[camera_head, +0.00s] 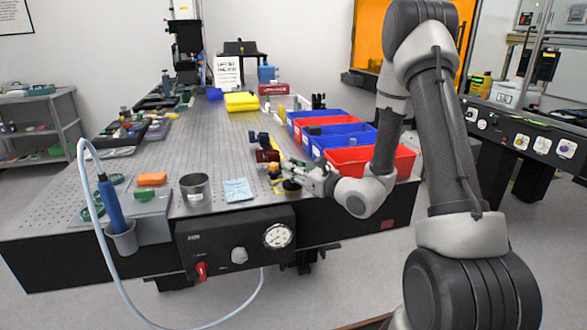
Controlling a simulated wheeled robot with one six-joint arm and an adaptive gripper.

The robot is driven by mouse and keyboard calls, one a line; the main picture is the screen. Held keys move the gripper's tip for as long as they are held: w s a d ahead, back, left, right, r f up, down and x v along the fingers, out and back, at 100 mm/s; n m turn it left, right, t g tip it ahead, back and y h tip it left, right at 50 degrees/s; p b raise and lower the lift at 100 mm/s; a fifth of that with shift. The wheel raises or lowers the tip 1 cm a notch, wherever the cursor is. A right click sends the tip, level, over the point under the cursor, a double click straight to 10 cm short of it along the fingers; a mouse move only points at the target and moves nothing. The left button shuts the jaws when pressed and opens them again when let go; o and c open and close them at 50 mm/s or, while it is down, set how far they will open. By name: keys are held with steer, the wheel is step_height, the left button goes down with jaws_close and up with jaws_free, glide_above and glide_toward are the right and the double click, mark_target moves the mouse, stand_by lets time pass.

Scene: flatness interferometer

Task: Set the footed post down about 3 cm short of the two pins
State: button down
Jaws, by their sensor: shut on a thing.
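My gripper (284,173) reaches in from the right over the front right part of the perforated optical table (215,140). It is shut on a small post-like piece, which I take for the footed post, mostly hidden by the fingers. A dark red block with dark blue knobs (266,151) shows just behind the fingertips; I cannot tell whether it is part of the held piece. A dark round piece with yellow (290,186) shows just below the gripper. I cannot make out the two pins, or whether the post's foot touches the table.
Red and blue bins (372,160) stand right of the gripper. A dark cup (195,187), a light blue pad (238,190) and an orange block (152,179) lie to the left near the front edge. The table's middle is clear.

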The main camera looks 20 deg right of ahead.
steer(key=shift+f, duration=0.55)
steer(key=c, duration=1.2)
jaws_free()
